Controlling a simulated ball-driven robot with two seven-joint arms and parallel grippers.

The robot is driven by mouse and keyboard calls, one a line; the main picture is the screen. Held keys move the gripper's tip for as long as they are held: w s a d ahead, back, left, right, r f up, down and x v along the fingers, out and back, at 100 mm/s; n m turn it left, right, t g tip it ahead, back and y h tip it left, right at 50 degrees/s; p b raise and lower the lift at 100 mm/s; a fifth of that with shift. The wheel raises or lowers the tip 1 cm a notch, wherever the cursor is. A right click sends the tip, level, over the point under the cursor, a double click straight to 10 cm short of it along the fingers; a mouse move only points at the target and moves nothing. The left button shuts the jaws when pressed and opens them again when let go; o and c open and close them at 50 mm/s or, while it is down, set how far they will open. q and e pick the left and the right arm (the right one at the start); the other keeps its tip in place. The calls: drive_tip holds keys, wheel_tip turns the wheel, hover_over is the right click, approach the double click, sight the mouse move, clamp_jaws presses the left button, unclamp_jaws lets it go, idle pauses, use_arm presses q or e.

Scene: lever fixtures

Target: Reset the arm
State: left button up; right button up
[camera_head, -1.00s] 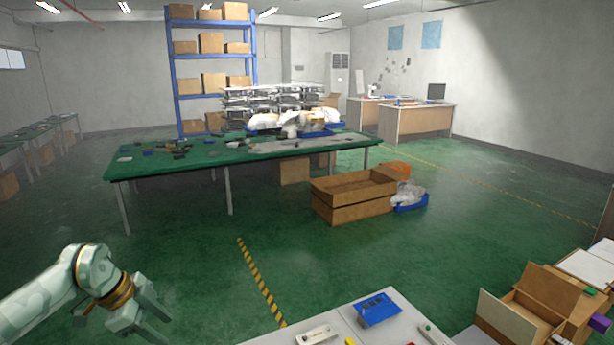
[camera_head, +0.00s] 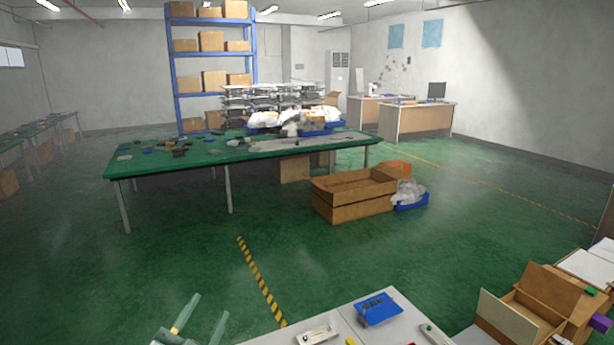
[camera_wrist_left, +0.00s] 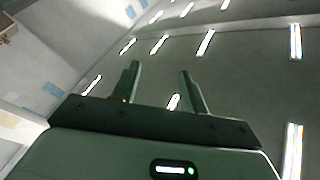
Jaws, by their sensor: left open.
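My left gripper (camera_head: 198,318) shows at the bottom edge of the head view, left of the near table. Its two fingers are apart, point up and hold nothing. The left wrist view shows the same gripper (camera_wrist_left: 158,88) open and empty, with the ceiling and its lamps behind it. The rest of my left arm is below the head view's frame. My right gripper is not in view.
The near table (camera_head: 285,338) carries a blue lever fixture (camera_head: 378,309) and a white one (camera_head: 318,334). An open cardboard box (camera_head: 520,315) stands to its right. A green workbench (camera_head: 250,150) stands farther back.

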use_arm(q)
drive_tip(key=s+a+f+n+g+y, duration=0.1)
drive_tip(key=s+a+f+g+y, duration=0.4)
drive_tip(key=s+f, duration=0.4)
drive_tip(key=s+a+f+n+g+y, duration=0.25)
drive_tip(key=s+a+f+g, duration=0.4)
drive_tip(key=s, duration=0.45)
drive_tip(key=s+d+f+g+h+b, duration=0.2)
drive_tip(key=f+b, duration=0.5)
drive_tip(key=f, duration=1.4)
drive_tip(key=s+d+f+g+b, duration=0.2)
drive_tip(key=s+f+b, duration=0.3)
drive_tip(key=f, duration=1.6)
drive_tip(key=s+f+n+g+h+b, duration=0.1)
drive_tip(key=s+f+b, duration=0.4)
drive_tip(key=s+f, duration=0.4)
drive_tip(key=s+f+n+g+b, duration=0.1)
drive_tip(key=s+f+b, duration=0.4)
drive_tip(key=f, duration=0.8)
drive_tip(key=s+g, duration=0.1)
drive_tip(key=s, duration=0.2)
drive_tip(key=shift+s+a+f+n+h, duration=0.15)
drive_tip(key=shift+s+f+n+h, duration=0.1)
drive_tip(key=shift+s+n+h, duration=0.15)
